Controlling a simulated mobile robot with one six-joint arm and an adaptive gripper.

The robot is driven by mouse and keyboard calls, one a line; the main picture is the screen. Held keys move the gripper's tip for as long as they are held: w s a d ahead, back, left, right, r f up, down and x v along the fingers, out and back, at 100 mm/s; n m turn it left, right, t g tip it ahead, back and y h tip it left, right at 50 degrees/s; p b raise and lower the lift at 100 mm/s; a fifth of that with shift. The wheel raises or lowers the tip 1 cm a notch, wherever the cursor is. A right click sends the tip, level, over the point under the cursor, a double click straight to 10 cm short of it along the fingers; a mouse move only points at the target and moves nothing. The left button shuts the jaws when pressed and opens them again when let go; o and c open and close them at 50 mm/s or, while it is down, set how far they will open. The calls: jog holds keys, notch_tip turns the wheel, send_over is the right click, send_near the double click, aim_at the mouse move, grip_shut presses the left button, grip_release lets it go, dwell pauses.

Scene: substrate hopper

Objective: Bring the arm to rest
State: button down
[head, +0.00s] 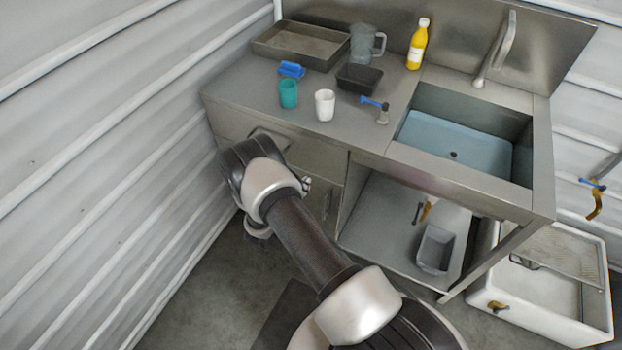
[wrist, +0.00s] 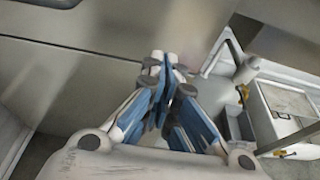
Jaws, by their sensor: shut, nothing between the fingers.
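My arm reaches forward from the bottom of the head view toward the front of the steel sink unit (head: 300,155). Its wrist end is in front of the cabinet's left side, below the counter top. My gripper (wrist: 164,85) shows in the wrist view, with its blue-padded fingers drawn together at the tips and nothing held. It points toward the grey cabinet front (wrist: 75,75). In the head view the fingers are mostly hidden behind the wrist.
On the counter stand a teal cup (head: 288,94), a white cup (head: 325,105), a yellow bottle (head: 417,46), a jug (head: 362,45) and a dark tray (head: 300,44). A corrugated wall (head: 90,150) is close on the left. A white basin (head: 545,290) stands at right.

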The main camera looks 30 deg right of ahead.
jog(key=shift+p+v, duration=0.35)
jog(key=shift+v, duration=1.6)
jog(key=s+d+r+m+g+h, duration=0.1)
jog(key=d+r+m+g, duration=0.15)
jog(key=r, duration=0.45)
jog(key=d+r+m+g+h, duration=0.1)
jog(key=r+m, duration=0.3)
jog(key=r, duration=0.3)
jog(key=s+r+m+g+y, duration=0.25)
jog(key=s+r+m, duration=0.25)
jog(key=s+r, duration=0.3)
jog(key=s+r+m+g+y, duration=0.25)
jog(key=s+r+m, duration=0.3)
jog(key=r, duration=0.55)
jog(key=s+a+r+m+t+y, duration=0.2)
jog(key=s+a+r+m+y, duration=0.2)
jog(key=s+a, duration=0.3)
jog(key=s+a+r+m+t+y, duration=0.2)
jog(key=s+a+r+m+y, duration=0.2)
jog(key=s+a, duration=0.3)
jog(key=s, duration=0.3)
jog(key=shift+a+t+y, duration=0.15)
jog(key=shift+t+y, duration=0.15)
jog(key=shift+t, duration=0.05)
jog(key=shift+w, duration=0.1)
